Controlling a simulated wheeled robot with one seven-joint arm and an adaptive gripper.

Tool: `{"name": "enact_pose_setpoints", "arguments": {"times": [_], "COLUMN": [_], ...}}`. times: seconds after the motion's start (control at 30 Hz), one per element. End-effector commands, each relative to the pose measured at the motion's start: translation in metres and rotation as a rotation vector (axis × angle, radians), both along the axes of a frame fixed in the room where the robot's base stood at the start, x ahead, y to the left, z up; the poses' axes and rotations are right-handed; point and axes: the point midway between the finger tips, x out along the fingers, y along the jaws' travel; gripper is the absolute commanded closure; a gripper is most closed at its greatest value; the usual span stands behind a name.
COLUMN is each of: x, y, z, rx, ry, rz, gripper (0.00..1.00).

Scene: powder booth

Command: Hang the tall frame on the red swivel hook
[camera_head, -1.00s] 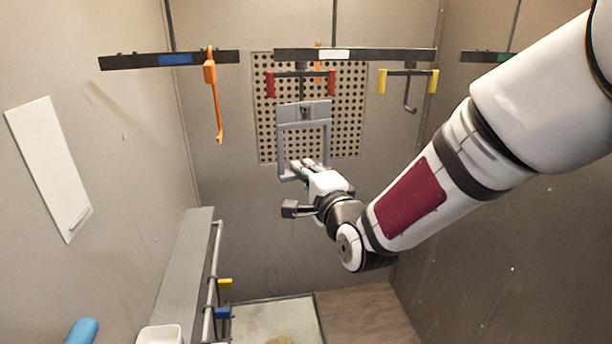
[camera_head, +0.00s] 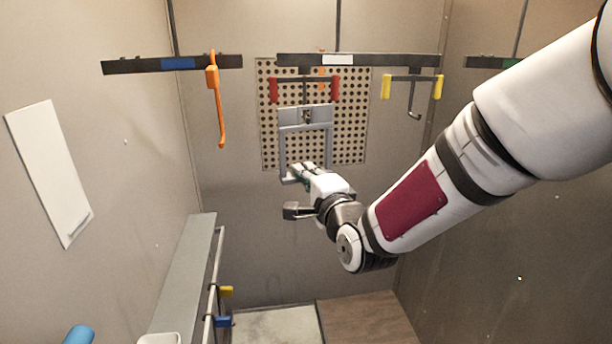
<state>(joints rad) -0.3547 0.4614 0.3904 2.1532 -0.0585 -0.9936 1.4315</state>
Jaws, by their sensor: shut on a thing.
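The tall frame (camera_head: 304,117) is a grey rectangular frame held upright near the back wall. My gripper (camera_head: 299,173) is shut on the lower part of the frame. The red swivel hook (camera_head: 305,80) hangs from the middle rail, with a red grip at each end of its crossbar. The frame's broad top plate, with a dark opening, lies just below the crossbar in the picture. The hook's stem runs down to that opening. I cannot tell whether the hook tip passes through it or whether they touch.
The middle rail (camera_head: 357,60) also bears a yellow-gripped hook (camera_head: 412,90) to the right. An orange hook (camera_head: 215,100) hangs from the left rail (camera_head: 130,66). A perforated panel (camera_head: 350,125) is behind the frame. A grey ledge (camera_head: 185,275) with a pipe runs along the left.

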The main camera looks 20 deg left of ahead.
Motion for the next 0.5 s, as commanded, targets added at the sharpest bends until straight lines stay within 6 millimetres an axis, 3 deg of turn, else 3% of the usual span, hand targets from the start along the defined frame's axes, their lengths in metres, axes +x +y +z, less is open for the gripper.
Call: {"name": "enact_pose_setpoints", "arguments": {"times": [0.5], "x": [0.0006], "y": [0.0002], "z": [-0.0087], "rx": [0.002], "ry": [-0.001], "rz": [0.000], "gripper": [1.00]}}
